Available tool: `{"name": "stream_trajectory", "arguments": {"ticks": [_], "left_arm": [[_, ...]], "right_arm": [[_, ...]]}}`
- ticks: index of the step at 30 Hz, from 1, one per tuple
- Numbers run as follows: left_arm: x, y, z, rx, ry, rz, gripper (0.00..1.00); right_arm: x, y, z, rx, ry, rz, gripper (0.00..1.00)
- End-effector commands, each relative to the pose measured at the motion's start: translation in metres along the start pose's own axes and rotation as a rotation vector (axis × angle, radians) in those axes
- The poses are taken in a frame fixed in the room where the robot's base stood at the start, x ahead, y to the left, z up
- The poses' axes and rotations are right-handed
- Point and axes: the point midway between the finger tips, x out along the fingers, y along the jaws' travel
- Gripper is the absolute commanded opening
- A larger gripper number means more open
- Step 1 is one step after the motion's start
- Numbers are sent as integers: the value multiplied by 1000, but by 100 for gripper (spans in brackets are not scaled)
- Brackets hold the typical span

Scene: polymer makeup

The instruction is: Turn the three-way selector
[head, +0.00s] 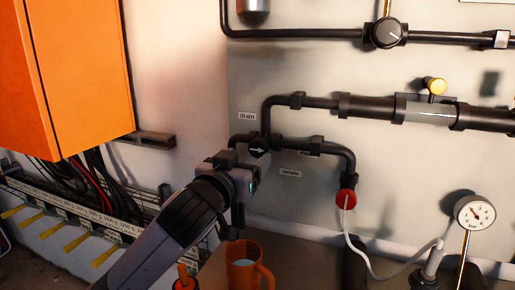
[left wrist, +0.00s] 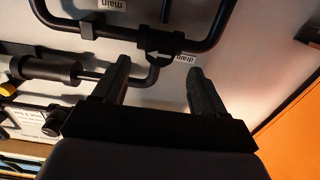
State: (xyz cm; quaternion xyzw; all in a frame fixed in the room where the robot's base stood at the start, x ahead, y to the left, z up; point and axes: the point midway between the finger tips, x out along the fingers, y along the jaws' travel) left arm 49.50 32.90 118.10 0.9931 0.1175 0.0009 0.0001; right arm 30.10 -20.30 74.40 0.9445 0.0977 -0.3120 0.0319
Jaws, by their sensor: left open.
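The three-way selector (head: 258,148) is a small black knob with a white arrow, set at a junction of dark pipes on the wall. My left gripper (head: 228,160) is open just left of and below the selector. In the left wrist view, which is turned over, the selector (left wrist: 159,56) shows between and beyond the two open fingers (left wrist: 159,72). I see no contact. My right gripper is out of view.
An orange cabinet (head: 75,70) with hanging cables is at the left. A red cap (head: 346,199) and hose hang below the pipe. A pressure gauge (head: 474,213) stands at the right. An orange mug (head: 247,267) stands below my left gripper.

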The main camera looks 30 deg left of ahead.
Motion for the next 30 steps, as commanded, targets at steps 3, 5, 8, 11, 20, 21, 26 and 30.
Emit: {"name": "stream_trajectory", "arguments": {"ticks": [3, 5, 8, 11, 20, 21, 26, 30], "left_arm": [[17, -1, -2, 0, -1, -3, 72], [25, 0, -2, 1, 0, -2, 72], [37, -1, -2, 1, -1, -2, 72], [46, 0, -1, 1, -1, -1, 72], [58, 0, 0, 1, 0, 0, 72], [58, 0, 0, 1, 0, 0, 72], [57, 0, 0, 1, -1, 0, 65], [57, 0, 0, 1, -1, 0, 19]], "right_arm": [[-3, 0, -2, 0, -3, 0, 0], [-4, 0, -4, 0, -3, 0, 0], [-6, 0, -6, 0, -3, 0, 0], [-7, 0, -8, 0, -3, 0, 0], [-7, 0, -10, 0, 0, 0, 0], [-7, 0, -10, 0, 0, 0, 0], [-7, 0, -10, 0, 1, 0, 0], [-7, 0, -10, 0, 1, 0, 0]]}}
